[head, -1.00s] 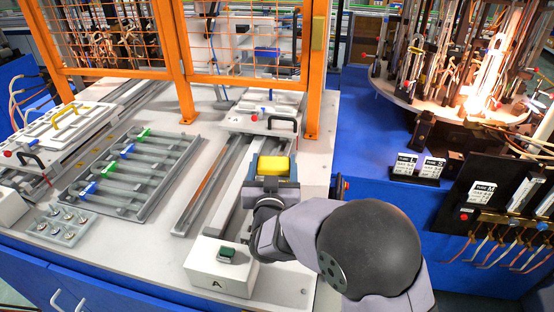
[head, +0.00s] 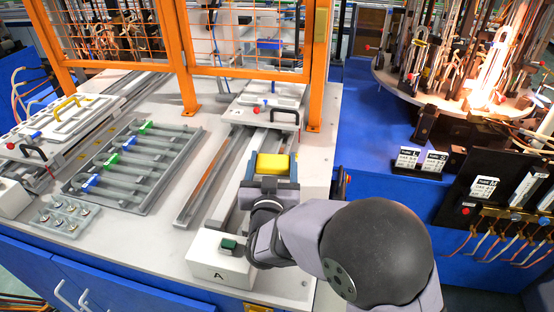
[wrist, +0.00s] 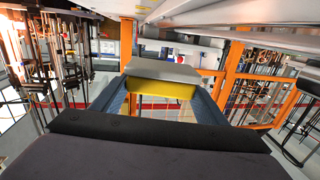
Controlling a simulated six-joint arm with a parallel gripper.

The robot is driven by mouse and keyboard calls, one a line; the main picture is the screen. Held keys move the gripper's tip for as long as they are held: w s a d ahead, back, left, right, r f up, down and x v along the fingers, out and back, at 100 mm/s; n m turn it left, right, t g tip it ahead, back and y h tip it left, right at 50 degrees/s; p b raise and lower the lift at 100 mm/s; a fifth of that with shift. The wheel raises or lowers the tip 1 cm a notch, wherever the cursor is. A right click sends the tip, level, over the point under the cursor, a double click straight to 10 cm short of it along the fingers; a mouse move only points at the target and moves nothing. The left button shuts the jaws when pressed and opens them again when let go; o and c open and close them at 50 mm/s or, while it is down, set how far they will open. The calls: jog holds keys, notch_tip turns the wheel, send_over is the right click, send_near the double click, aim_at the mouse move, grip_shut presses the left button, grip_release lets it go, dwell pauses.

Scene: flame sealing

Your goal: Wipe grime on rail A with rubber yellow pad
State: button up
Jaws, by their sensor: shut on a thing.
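The yellow pad (head: 273,164) is held in my gripper (head: 271,178), with the jaws shut on it. In the wrist view the pad (wrist: 160,89) sits between the two fingers, under a flat grey plate. Rail A (head: 229,192) runs from the white block marked A (head: 220,262) back to a white carriage (head: 265,107). My gripper is over the right side of this track and hides part of it. I cannot tell whether the pad touches the rail. A brownish streak (head: 213,168) shows along the left strip; I cannot tell if it is grime.
A grey rack (head: 160,195) with blue and green clips lies to the left, with a small tray (head: 62,220) of round parts before it. An orange guard frame (head: 187,60) stands behind. A lit burner turntable (head: 450,95) is at the right.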

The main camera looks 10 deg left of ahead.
aim_at(264, 173)
jog(key=shift+n, duration=0.3)
jog(key=shift+s+a+f, duration=0.1)
jog(key=shift+s+f, duration=0.15)
jog(key=shift+s, duration=0.4)
jog(key=shift+s+a+f, duration=0.1)
jog(key=shift+s+f, duration=0.15)
jog(key=shift+s, duration=0.45)
jog(key=shift+s+a+f, duration=0.1)
jog(key=shift+s+f, duration=0.15)
jog(key=shift+s, duration=0.5)
jog(key=shift+s+p, duration=0.3)
jog(key=shift+s, duration=1.15)
jog(key=shift+r, duration=0.2)
notch_tip(264, 173, up, 7)
jog(key=p, duration=0.5)
jog(key=shift+a, duration=0.3)
notch_tip(264, 173, up, 3)
jog(key=p, duration=0.2)
jog(key=shift+f+p, duration=0.2)
jog(key=shift+p, duration=0.2)
jog(key=shift+f, duration=0.1)
